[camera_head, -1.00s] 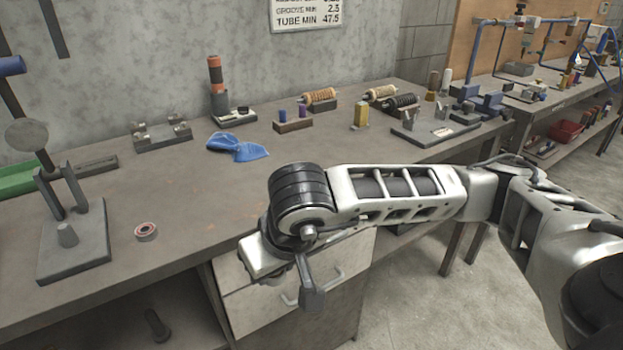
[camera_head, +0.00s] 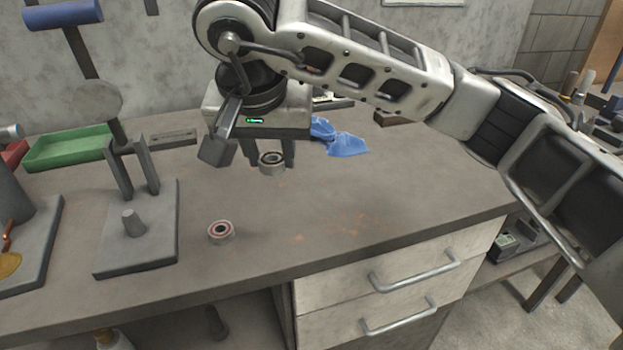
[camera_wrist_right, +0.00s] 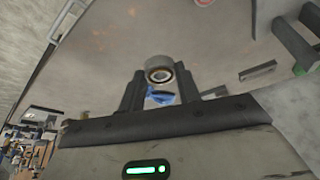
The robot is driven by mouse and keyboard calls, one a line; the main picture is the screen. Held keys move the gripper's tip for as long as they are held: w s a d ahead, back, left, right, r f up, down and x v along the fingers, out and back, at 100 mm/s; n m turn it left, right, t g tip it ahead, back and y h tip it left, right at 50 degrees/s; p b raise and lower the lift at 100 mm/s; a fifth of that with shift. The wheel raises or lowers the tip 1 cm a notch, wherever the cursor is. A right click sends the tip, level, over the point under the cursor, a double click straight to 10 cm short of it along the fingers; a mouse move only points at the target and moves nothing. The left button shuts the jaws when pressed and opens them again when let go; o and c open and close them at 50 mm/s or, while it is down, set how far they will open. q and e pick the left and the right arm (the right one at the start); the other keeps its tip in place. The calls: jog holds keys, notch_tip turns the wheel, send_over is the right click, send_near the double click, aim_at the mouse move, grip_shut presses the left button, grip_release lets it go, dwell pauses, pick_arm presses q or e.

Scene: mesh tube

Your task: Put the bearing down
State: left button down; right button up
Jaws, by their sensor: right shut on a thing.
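My right gripper (camera_head: 272,158) is above the grey bench, its fingers pointing down. It is shut on a bearing (camera_head: 271,164), a short metal ring with a dark inner band. In the right wrist view the bearing (camera_wrist_right: 158,68) sits between the tips of the two dark fingers (camera_wrist_right: 157,82). It appears to be just above the bench top; I cannot tell if it touches. A second bearing with a red ring (camera_head: 221,232) lies flat on the bench, nearer the front edge and apart from the gripper. My left gripper is not in view.
A grey stand with a short post and two uprights (camera_head: 135,258) is at left, with a green tray (camera_head: 68,149) behind it. A crumpled blue cloth (camera_head: 346,145) lies right of the gripper. The bench top (camera_head: 370,205) is clear at centre right.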

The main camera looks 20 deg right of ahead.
jog(key=w+d+f, duration=0.3)
jog(key=w+d, duration=0.1)
jog(key=d, duration=0.1)
jog(key=p, duration=0.1)
send_near(315, 190)
jog(key=shift+w+f, duration=0.45)
jog(key=shift+w, duration=0.2)
jog(key=shift+w+d+f, duration=0.2)
jog(key=shift+w+f, duration=0.05)
jog(key=shift+f, duration=0.2)
jog(key=x, duration=0.3)
jog(key=shift+s+f+p, duration=0.25)
jog(key=shift+s+p, duration=0.05)
jog(key=shift+p, duration=0.05)
jog(key=shift+f, duration=0.25)
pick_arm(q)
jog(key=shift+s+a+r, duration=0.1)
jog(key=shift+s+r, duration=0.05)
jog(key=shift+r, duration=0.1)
